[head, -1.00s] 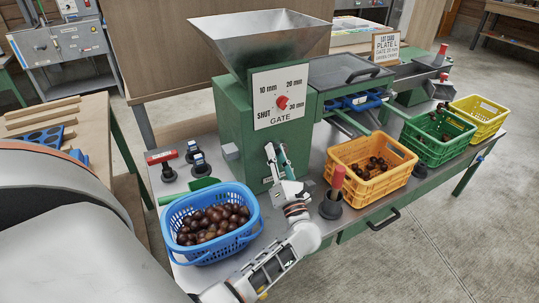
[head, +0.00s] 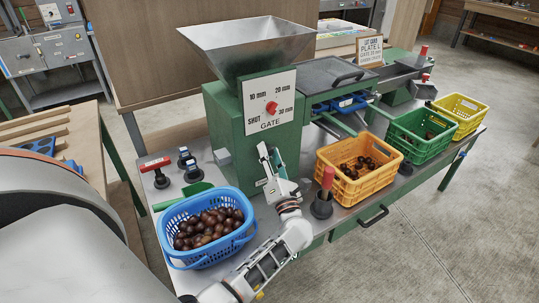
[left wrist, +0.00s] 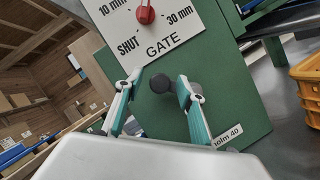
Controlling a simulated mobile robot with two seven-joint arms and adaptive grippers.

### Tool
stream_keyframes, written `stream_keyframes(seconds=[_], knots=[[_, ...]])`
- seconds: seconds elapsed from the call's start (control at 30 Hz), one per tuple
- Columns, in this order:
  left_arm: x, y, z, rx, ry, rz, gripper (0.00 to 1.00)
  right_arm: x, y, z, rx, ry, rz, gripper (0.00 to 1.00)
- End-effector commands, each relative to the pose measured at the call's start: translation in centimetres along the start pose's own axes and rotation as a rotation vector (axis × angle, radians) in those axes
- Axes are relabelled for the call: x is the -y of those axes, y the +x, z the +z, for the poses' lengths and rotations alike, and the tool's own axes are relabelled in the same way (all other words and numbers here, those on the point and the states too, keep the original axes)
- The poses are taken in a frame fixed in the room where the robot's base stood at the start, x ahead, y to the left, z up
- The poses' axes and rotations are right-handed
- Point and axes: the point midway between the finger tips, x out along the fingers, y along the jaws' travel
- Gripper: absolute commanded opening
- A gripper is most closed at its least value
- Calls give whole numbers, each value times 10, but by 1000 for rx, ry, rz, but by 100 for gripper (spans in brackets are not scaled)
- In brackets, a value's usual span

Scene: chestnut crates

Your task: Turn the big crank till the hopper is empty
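The steel hopper (head: 245,45) sits on a green machine box (head: 222,125). Its visible inner walls are bare; its bottom is hidden. The gate plate (head: 283,90) has a red dial (head: 271,108); I cannot tell its setting. My left gripper (head: 268,158) is in front of the box, below the plate. In the left wrist view its fingers (left wrist: 160,78) are apart and open. A black round knob (left wrist: 160,83) shows in the gap, not visibly gripped; I cannot tell whether it belongs to the big crank. No whole crank is clear. My right gripper is out of view.
A blue basket of chestnuts (head: 164,222) stands left of my left arm. Orange (head: 345,199), green (head: 413,155) and yellow (head: 476,105) crates line the right. A red-handled post (head: 327,178) stands close right of the gripper. A sign (head: 375,50) stands behind.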

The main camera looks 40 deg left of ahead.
Motion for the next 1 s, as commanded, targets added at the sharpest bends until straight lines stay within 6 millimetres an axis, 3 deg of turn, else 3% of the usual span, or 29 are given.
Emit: stream_keyframes(seconds=[0.27, 0.43, 0.8, 1.0], knots=[[0, 0, 0, -1, -1, 0, 38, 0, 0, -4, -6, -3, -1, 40], [1, -12, -1, -3, -2, -2, 38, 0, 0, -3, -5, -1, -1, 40], [1, -84, -1, -3, -1, -4, 38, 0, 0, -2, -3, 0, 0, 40], [0, -111, 0, -2, -1, -2, 38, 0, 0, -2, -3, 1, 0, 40]])
